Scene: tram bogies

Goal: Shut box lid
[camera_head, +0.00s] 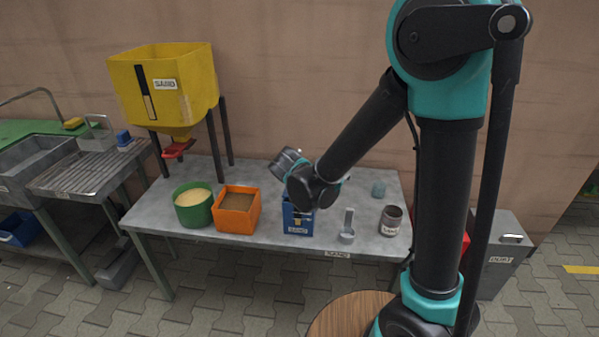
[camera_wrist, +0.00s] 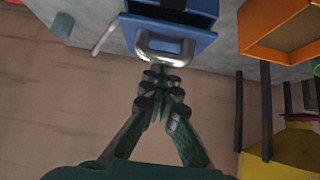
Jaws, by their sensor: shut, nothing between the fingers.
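The blue box (camera_head: 298,222) with a label on its front stands on the grey table, partly hidden by my arm in the head view. The wrist view shows a blue panel (camera_wrist: 190,38) of it with a metal U-shaped handle (camera_wrist: 166,47) and a dark area beyond. The lid's angle is hard to tell. My gripper (camera_wrist: 160,72) is shut and empty, its fingertips right by the handle; whether they touch it is unclear. In the head view my wrist hangs above the box and hides the fingers.
An orange box (camera_head: 236,212) with brown fill and a green tub (camera_head: 193,207) stand left of the blue box. A metal scoop (camera_head: 347,227) and grey can (camera_head: 391,220) stand right. A yellow hopper (camera_head: 165,85) rises at the table's left.

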